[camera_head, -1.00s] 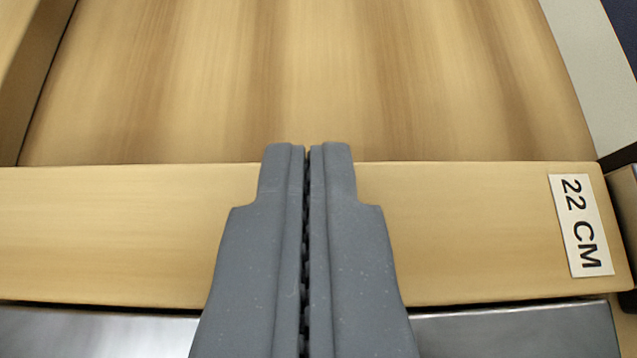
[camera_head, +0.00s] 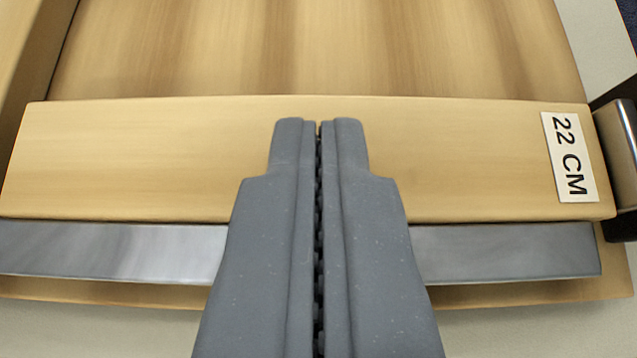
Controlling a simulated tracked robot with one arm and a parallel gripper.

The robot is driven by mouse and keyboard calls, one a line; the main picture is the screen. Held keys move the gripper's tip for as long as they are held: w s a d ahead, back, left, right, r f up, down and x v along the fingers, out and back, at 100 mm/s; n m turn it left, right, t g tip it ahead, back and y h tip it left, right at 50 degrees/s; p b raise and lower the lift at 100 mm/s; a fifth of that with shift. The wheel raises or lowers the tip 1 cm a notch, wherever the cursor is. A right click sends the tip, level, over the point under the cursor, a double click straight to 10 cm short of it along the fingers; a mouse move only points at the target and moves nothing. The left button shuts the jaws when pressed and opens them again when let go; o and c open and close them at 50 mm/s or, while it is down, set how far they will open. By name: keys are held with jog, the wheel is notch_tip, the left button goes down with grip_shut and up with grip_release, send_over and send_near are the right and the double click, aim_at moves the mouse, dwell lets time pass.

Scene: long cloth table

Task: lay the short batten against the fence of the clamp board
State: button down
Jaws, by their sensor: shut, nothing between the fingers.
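The batten (camera_head: 180,160) is a pale flat wooden bar with a white "22 CM" label (camera_head: 569,158) at its right end. It lies crosswise on the wooden clamp board (camera_head: 300,60). Its near long edge runs along a grey metal strip (camera_head: 500,253), with no clear gap showing; I cannot tell whether they touch. I cannot tell for sure which part is the fence. My gripper (camera_head: 319,124) is shut and empty. Its fingers appear over the middle of the batten and hide part of it and of the strip.
A raised wooden rail (camera_head: 28,55) runs along the board's left side. Pale cloth (camera_head: 90,330) is clear in front of the board.

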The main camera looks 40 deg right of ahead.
jog(key=s+a, duration=0.4)
jog(key=s, duration=0.1)
jog(key=s+a+p, duration=0.1)
jog(key=s+a, duration=0.1)
jog(key=s, duration=0.1)
jog(key=shift+s+a+r, duration=0.15)
jog(key=shift+a, duration=0.05)
jog(key=w+d+r+n+y+p, duration=0.1)
jog(key=w+d+r, duration=0.45)
jog(key=r, duration=0.25)
jog(key=w+d+r+n+t+y, duration=0.1)
jog(key=w+d+r+y, duration=0.1)
jog(key=w+d+r, duration=0.4)
jog(key=w+d+r+n+y+p, duration=0.1)
jog(key=w+d+r, duration=0.2)
jog(key=d+r, duration=0.65)
jog(key=s+d+r+n+t+y+p, duration=0.1)
jog(key=s+d+r+n+t, duration=0.1)
jog(key=d+r, duration=0.9)
jog(key=s+d+r+n+t+y+p, duration=0.1)
jog(key=s+d+r+n+t, duration=0.1)
jog(key=d+r, duration=0.9)
jog(key=shift+s+n+t+y, duration=0.3)
jog(key=shift+s+t+y, duration=0.1)
jog(key=shift+s+t, duration=0.4)
jog(key=shift+w+d, duration=0.1)
